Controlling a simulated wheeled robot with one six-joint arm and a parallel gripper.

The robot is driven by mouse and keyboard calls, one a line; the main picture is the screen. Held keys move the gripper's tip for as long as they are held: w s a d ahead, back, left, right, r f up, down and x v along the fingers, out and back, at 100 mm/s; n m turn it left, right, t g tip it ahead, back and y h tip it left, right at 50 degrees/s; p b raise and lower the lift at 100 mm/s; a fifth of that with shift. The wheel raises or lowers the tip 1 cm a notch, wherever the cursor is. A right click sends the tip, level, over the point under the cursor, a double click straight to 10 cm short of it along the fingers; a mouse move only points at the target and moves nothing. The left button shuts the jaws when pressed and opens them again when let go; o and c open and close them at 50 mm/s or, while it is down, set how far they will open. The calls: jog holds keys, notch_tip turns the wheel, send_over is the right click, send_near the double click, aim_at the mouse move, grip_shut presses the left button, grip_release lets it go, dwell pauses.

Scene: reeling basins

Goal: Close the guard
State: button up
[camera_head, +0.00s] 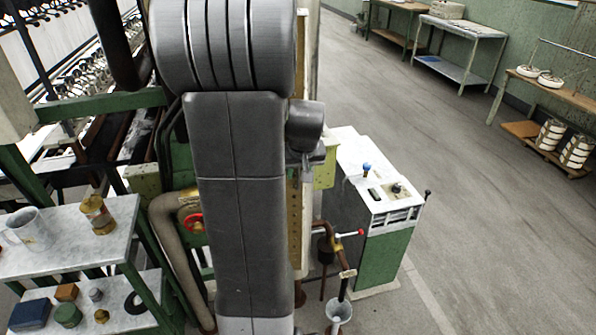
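No part in view can be identified for certain as the guard. A pale yellow-green panel (325,172) shows just right of my arm, beside a white-topped green machine cabinet (388,255); I cannot tell whether it is the guard, or open or shut. My large grey arm fills the middle of the view and hides much of the machinery behind it. A dark wrist-like part of my arm sticks out on its right, near the panel.
A shelf unit (70,245) with a mug (28,229) and small items stands at the left. Pipes, a red handwheel (192,223) and a small cup (339,312) are close to my arm. Tables (460,28) line the far wall. The floor (480,200) at the right is clear.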

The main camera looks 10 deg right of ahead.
jog(key=shift+w+f, duration=0.15)
jog(key=shift+f, duration=0.2)
grip_shut()
jog(key=w+d, duration=0.1)
jog(key=w+d+b, duration=0.1)
jog(key=shift+w+d, duration=0.2)
jog(key=shift+w, duration=0.15)
jog(key=shift+r, duration=0.1)
grip_release()
jog(key=shift+d, duration=0.1)
